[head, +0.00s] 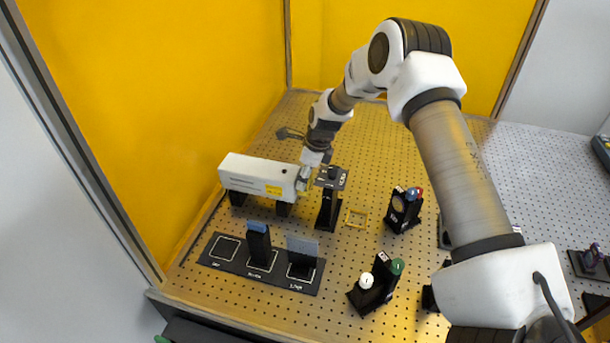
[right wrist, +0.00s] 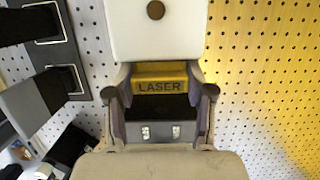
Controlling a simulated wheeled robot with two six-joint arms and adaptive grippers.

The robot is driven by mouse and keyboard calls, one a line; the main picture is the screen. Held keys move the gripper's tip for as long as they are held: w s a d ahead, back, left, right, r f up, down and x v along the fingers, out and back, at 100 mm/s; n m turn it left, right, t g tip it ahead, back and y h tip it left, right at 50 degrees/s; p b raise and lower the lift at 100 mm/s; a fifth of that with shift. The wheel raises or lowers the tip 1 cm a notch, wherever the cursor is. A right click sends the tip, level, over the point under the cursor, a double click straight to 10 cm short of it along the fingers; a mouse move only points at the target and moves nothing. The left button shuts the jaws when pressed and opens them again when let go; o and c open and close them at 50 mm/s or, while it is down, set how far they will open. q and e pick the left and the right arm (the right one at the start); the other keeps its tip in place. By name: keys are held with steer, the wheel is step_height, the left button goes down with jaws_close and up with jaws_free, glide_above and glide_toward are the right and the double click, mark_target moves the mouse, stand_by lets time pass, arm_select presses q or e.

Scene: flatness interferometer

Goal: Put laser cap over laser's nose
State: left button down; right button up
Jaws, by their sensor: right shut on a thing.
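The laser (head: 255,174) is a long white box on black feet at the left of the board, its right end facing my right gripper (head: 306,181). In the right wrist view the white laser body (right wrist: 157,32) is at the top. My right gripper is shut on the yellow laser cap (right wrist: 160,84), marked LASER, between its two fingers. The cap is at the laser's right end, in line with the body. The laser's nose is hidden, so I cannot tell how far the cap covers it. My left gripper is not in view.
A black post mount (head: 329,204) stands close to the right of my gripper. In front is a black tray (head: 225,262) with upright plates. A yellow wall stands behind the laser.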

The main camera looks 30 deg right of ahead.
steer(key=shift+f, duration=0.3)
steer(key=o, duration=1)
steer(key=shift+w+a+v, duration=0.2)
steer(key=shift+v, duration=0.95)
steer(key=shift+w+a+v, duration=0.15)
steer(key=shift+v, duration=0.95)
steer(key=shift+w+a+v, duration=0.2)
steer(key=shift+v, duration=0.95)
steer(key=shift+r, duration=0.2)
